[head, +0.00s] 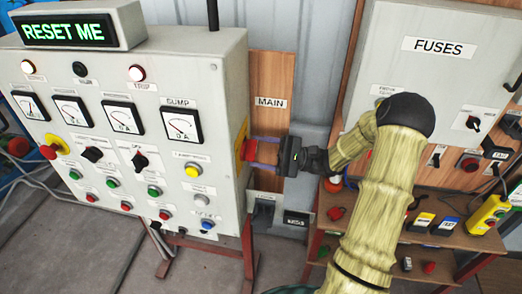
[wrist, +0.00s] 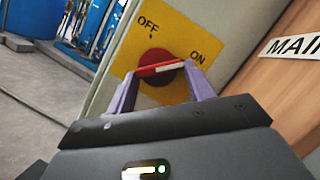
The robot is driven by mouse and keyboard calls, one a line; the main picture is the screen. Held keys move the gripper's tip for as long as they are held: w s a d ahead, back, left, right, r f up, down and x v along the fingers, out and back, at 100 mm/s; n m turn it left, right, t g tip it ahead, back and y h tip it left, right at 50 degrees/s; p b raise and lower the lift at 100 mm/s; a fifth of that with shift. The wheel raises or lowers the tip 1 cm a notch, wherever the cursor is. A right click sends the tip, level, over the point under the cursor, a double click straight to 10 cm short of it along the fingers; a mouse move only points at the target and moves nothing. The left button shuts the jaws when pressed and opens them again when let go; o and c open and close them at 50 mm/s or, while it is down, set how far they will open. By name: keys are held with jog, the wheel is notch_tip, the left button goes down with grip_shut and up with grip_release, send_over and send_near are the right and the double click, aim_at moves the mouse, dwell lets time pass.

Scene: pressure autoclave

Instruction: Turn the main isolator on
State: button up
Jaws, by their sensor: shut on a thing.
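The main isolator (wrist: 154,60) is a round red rotary knob with a red handle bar on a yellow plate (wrist: 185,30) marked OFF and ON. It sits on the right side face of the grey control panel, and its red knob also shows in the head view (head: 248,150). The handle bar, with a white mark at its right end, lies roughly across the wrist view, its white end toward ON. My gripper (wrist: 160,82) is shut on the handle, with one purple finger at each end of the bar. It also shows in the head view (head: 266,152).
The control panel (head: 225,75) carries gauges, lamps, buttons and a display (head: 70,30) reading RESET ME. A wooden board (head: 272,75) with a MAIN label stands right of the isolator. A fuse box (head: 430,60) and a shelf with switches and boxes stand further right.

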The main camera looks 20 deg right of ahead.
jog(key=shift+f, duration=0.1)
jog(key=o, duration=1)
jog(key=shift+s+d+f+b, duration=0.1)
jog(key=shift+d+f+b, duration=0.2)
jog(key=shift+d, duration=0.3)
jog(key=b+v, duration=0.5)
jog(key=v, duration=1.1)
jog(key=shift+d+r+b, duration=0.15)
jog(key=shift+b, duration=0.2)
